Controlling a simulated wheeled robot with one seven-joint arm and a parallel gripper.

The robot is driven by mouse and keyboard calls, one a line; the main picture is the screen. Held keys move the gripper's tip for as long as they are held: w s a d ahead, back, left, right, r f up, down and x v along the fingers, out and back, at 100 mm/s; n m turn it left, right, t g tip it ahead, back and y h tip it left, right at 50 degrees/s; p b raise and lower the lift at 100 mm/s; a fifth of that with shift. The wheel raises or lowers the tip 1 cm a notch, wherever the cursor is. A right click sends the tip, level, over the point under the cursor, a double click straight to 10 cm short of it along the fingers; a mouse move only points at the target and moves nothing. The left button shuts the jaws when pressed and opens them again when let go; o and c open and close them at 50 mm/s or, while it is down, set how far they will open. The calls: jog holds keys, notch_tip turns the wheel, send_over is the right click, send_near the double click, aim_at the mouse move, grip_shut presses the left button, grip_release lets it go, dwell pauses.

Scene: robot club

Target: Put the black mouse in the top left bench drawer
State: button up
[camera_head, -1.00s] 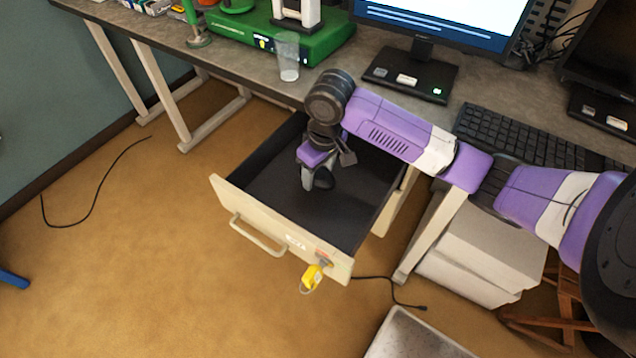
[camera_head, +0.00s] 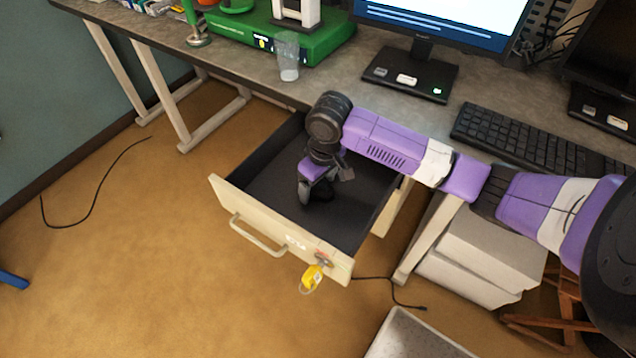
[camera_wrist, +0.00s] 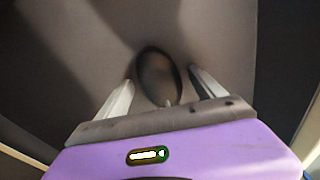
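The black mouse (camera_wrist: 158,72) shows as a dark oval between the two fingers in the wrist view, with a narrow gap on each side. In the head view the mouse (camera_head: 321,191) is a dark shape at the fingertips, hard to separate from the dark drawer floor. My gripper (camera_wrist: 160,80) is open around the mouse, low inside the pulled-out bench drawer (camera_head: 243,207). In the head view my gripper (camera_head: 312,190) partly hides the mouse. The drawer has a cream front, a dark inside and a yellow key tag.
The bench top (camera_head: 330,88) lies just behind the drawer, with a clear cup (camera_head: 288,58), a green device (camera_head: 262,32), a monitor stand and a keyboard (camera_head: 530,140). White boxes (camera_head: 480,255) stand under the bench at the right. The floor left of the drawer is mostly open.

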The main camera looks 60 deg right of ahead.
aim_at(322, 187)
jog(key=shift+r, duration=0.1)
notch_tip(322, 187, up, 12)
jog(key=s, duration=0.1)
jog(key=shift+s+a, duration=0.15)
dwell(0.4)
